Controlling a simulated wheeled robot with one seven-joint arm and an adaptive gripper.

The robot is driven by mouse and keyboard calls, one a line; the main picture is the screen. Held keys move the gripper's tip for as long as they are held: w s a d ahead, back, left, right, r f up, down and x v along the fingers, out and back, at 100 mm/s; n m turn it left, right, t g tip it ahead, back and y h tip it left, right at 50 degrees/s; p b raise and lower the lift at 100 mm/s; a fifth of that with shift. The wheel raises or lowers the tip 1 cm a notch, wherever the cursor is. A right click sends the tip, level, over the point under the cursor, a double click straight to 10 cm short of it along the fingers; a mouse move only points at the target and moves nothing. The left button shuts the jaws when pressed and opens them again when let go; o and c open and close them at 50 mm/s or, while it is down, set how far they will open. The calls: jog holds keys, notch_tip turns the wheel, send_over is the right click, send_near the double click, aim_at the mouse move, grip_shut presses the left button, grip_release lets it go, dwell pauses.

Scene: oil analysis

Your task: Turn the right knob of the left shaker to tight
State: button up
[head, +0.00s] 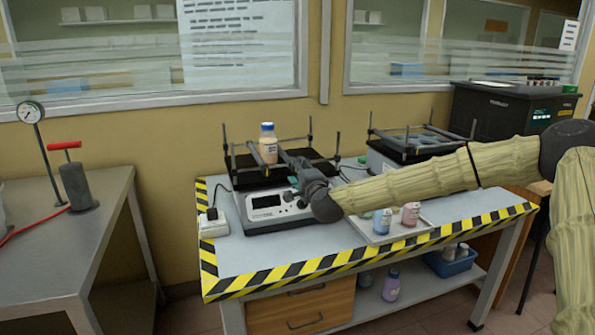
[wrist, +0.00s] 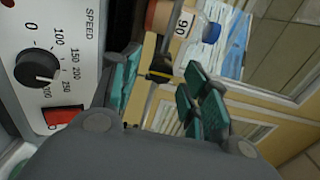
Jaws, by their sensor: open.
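The left shaker (head: 268,218) stands on the striped bench, with a white front panel and a black top carrying upright posts and bars. In the wrist view, a black clamp knob with a yellow mark (wrist: 160,72) sits on a thin metal bar, in the gap between my finger pads. I take it for the right knob; my gripper hides it in the head view. How tight it is cannot be told. My gripper (head: 293,160) is open at the right front of the shaker's top. Its teal pads (wrist: 163,86) lie either side of the knob, with no clear contact.
A blue-capped bottle (head: 268,147) stands on the left shaker. The wrist view shows the speed dial (wrist: 38,68) and a red switch (wrist: 64,116). A second shaker (head: 405,145) is behind my arm. A tray (head: 398,236) with small bottles lies at the front right.

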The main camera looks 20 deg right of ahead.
jog(key=s, duration=1.1)
jog(key=shift+d, duration=0.2)
jog(key=shift+w, duration=0.1)
